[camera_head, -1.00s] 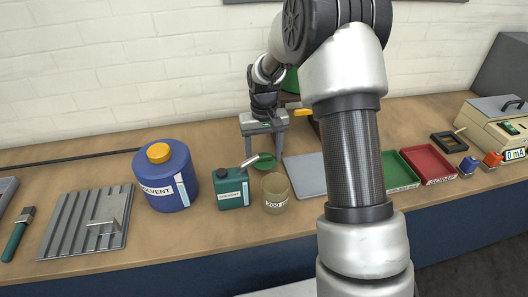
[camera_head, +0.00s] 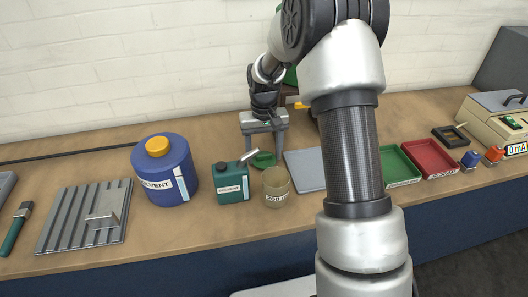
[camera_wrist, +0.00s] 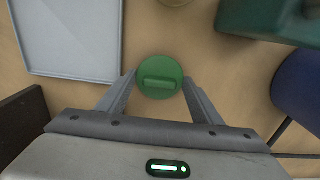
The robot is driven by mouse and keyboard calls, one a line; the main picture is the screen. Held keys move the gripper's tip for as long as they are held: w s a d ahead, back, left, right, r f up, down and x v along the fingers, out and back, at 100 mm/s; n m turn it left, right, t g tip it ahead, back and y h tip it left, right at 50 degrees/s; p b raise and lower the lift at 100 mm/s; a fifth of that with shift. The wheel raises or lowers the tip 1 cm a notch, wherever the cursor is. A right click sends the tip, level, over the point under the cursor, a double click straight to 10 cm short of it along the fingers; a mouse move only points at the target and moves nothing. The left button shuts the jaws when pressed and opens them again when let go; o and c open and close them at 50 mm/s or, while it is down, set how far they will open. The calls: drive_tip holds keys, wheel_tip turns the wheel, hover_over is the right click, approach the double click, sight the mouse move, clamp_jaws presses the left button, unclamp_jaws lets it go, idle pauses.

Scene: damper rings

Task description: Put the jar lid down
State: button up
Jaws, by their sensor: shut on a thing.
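The jar lid is a round green disc with a raised bar grip. In the wrist view the lid (camera_wrist: 160,77) sits between my two fingertips. In the head view the lid (camera_head: 264,159) shows at the ends of the fingers, behind and left of the open jar. My gripper (camera_head: 265,153) points down and is shut on the lid's edges. The wrist view also shows my gripper (camera_wrist: 161,79) with a finger on each side of the lid. I cannot tell whether the lid touches the bench. The tan jar (camera_head: 276,187) stands upright and open.
A green solvent can (camera_head: 231,184) with a spout stands left of the lid, and a blue solvent drum (camera_head: 163,170) further left. A flat grey tray (camera_head: 305,170) lies to the right. Green (camera_head: 399,167) and red (camera_head: 430,158) trays lie beyond my arm. A little bare bench surrounds the lid.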

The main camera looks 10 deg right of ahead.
drive_tip(key=shift+f, duration=0.25)
idle(0.3)
drive_tip(key=o, duration=1.1)
drive_tip(key=shift+r, duration=0.1)
wheel_tip(320, 180, up, 17)
drive_tip(key=shift+r+p, duration=0.2)
drive_tip(key=shift+p, duration=0.65)
clamp_jaws()
idle(0.4)
